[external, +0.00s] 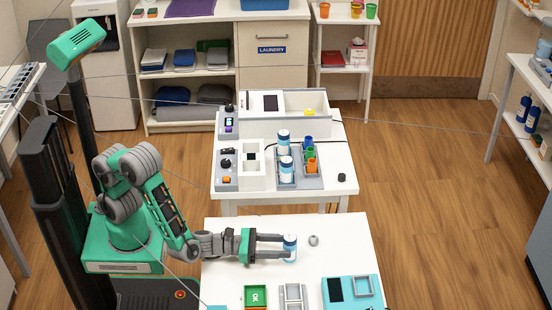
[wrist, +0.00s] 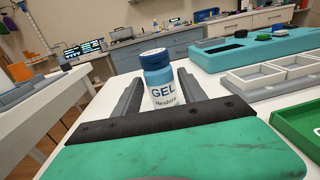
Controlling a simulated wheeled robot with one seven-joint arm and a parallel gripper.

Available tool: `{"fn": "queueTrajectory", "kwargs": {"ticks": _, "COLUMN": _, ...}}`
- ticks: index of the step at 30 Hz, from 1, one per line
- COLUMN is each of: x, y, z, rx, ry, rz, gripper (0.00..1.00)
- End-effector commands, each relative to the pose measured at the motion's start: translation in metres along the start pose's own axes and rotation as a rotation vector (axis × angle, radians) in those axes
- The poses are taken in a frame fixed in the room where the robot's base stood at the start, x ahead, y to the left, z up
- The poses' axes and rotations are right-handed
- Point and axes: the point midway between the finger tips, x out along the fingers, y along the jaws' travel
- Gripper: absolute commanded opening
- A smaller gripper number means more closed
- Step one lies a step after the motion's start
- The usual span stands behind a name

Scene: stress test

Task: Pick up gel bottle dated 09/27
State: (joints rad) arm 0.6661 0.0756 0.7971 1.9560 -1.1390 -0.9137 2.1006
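A gel bottle (external: 290,249) with a blue cap and a white label stands upright on the near white table. My gripper (external: 285,247) is open, with one finger on each side of the bottle. In the wrist view a gap shows between the bottle and the fingers. Two similar blue-capped bottles (external: 284,141) stand in a grey rack on the farther table, their dates unreadable.
A small grey round object (external: 313,240) lies just right of the bottle. A green OK tray (external: 256,296), a grey tray (external: 292,297) and a teal device (external: 351,291) occupy the table's front. The table's far right part (external: 350,228) is clear.

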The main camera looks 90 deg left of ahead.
Motion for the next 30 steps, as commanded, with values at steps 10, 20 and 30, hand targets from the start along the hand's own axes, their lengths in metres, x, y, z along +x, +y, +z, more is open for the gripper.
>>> {"fn": "queueTrajectory", "kwargs": {"ticks": 10, "x": -0.0002, "y": 0.0001, "z": -0.0001, "rx": 0.0, "ry": 0.0, "rz": 0.0, "gripper": 0.2}}
{"fn": "queueTrajectory", "kwargs": {"ticks": 20, "x": -0.0001, "y": 0.0001, "z": 0.0003, "rx": 0.0, "ry": 0.0, "rz": 0.0, "gripper": 0.0}}
{"fn": "queueTrajectory", "kwargs": {"ticks": 30, "x": -0.0002, "y": 0.0004, "z": 0.0092, "rx": 0.0, "ry": -0.001, "rz": 0.001, "gripper": 0.0}}
